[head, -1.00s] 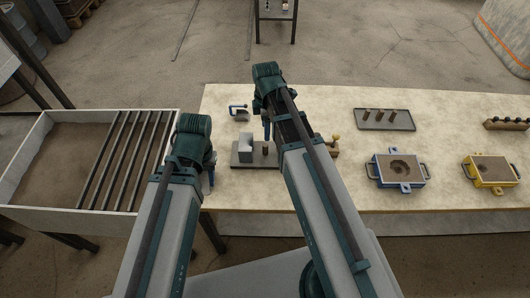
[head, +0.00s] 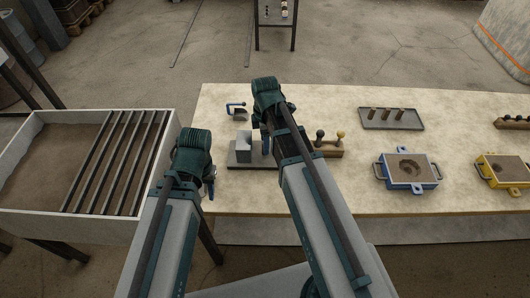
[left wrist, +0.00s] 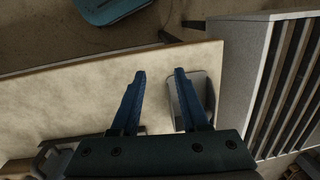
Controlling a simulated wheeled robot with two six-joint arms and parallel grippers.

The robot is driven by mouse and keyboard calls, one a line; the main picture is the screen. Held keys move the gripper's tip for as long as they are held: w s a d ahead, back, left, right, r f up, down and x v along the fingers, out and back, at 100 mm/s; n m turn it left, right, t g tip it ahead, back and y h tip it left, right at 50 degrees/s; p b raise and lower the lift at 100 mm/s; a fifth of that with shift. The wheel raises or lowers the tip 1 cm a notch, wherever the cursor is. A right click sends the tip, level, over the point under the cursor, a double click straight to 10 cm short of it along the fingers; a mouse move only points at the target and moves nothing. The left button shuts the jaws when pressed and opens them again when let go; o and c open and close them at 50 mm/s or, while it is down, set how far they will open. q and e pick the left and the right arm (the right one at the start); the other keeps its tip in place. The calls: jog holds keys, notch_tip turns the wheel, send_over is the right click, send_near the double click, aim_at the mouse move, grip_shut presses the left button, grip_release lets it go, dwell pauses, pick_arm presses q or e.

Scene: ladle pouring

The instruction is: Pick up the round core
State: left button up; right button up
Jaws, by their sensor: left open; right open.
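Several small brown cylinders, possibly cores, stand upright on a dark tray (head: 391,126) at the back of the table; I cannot tell which is the round core. A grey block (head: 244,142) stands on a dark base plate (head: 240,163) left of my right arm. My right gripper (head: 265,142) is open at the right side of this block; the brown cylinder seen there earlier is now hidden. My left gripper (head: 210,183) is open near the table's left edge. Its blue fingers (left wrist: 160,75) show apart and empty in the left wrist view.
A blue moulding box (head: 407,171) and a yellow one (head: 503,170) stand on the right. A wooden holder with knobbed tools (head: 328,149) is right of my right arm. A clamp (head: 236,109) lies behind the block. A barred sand bin (head: 85,165) adjoins the table's left.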

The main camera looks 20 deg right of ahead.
pick_arm(q)
notch_tip(320, 180, down, 2)
jog(key=shift+f+b, duration=0.15)
jog(key=shift+b, duration=0.45)
pick_arm(e)
notch_tip(320, 180, down, 2)
jog(key=shift+f, duration=0.15)
jog(key=c, duration=0.9)
